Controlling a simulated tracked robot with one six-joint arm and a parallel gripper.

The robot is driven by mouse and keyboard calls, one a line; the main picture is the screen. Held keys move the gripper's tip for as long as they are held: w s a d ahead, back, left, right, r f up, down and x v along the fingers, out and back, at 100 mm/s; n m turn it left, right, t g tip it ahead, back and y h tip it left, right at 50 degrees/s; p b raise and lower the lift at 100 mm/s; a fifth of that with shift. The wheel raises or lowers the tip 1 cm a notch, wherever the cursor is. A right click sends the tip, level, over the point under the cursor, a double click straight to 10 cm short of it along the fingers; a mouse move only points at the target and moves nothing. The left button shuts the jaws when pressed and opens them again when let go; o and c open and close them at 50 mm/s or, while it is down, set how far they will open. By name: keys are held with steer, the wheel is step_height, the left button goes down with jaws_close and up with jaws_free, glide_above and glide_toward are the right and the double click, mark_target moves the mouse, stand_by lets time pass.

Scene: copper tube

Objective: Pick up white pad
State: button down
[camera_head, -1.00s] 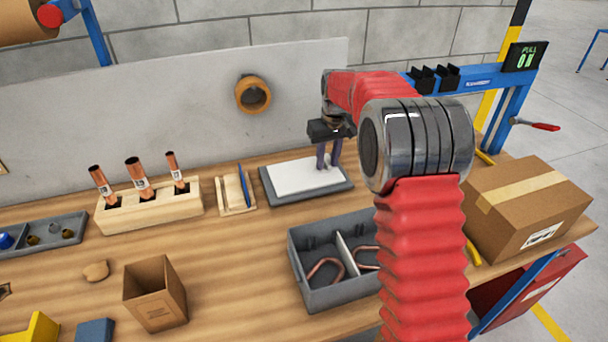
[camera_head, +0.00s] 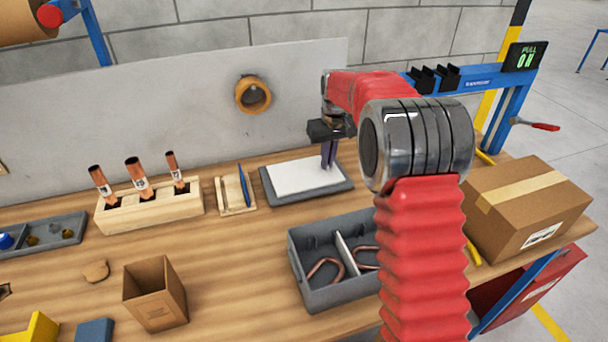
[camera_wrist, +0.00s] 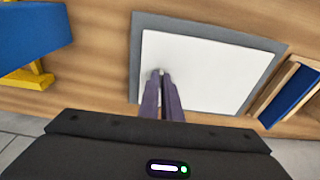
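The white pad (camera_head: 300,176) lies flat on a dark grey tray (camera_head: 312,196) near the back of the bench. It also shows in the wrist view (camera_wrist: 215,72), with grey tray (camera_wrist: 137,60) around its edges. My gripper (camera_head: 328,165) points down over the right part of the pad. In the wrist view its two purple fingers (camera_wrist: 160,75) are close together, tips at the pad surface. A small pale spot shows between the tips. I cannot tell whether any of the pad is pinched.
To the left of the tray stand a wooden holder with a blue item (camera_head: 243,190) and a wooden block with copper tubes (camera_head: 150,212). A grey bin with bent tubes (camera_head: 330,295) is in front, a cardboard box (camera_head: 530,205) to the right. The grey wall rises behind.

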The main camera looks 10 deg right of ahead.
stand_by(0.3)
step_height(320, 180, up, 10)
stand_by(0.6)
steer(key=shift+s, duration=0.1)
stand_by(0.5)
